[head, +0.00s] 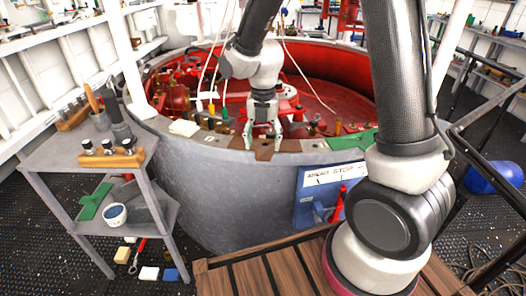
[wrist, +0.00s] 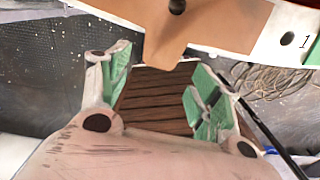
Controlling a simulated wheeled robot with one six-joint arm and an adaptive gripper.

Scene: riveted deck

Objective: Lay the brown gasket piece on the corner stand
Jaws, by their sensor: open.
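The brown gasket piece (head: 264,154) lies flat on the grey rim of the big round red tub. In the wrist view the gasket (wrist: 222,22) crosses the top, with a hole and a tab that points down between my fingers. My gripper (head: 263,142) is pointed down at the gasket, fingers apart. The wrist view shows the green-padded fingers of my gripper (wrist: 160,88) spread with nothing between them but the tab near the top; I cannot tell whether they touch it. The grey two-level stand (head: 55,156) at the left is probably the corner stand.
A wooden block with knobs (head: 112,158) and dark cylinders are on the stand's top. A green piece (head: 94,201) and a bowl (head: 115,214) are on its lower shelf. Another green piece (head: 352,140) lies on the rim. The stand's top has bare room at front left.

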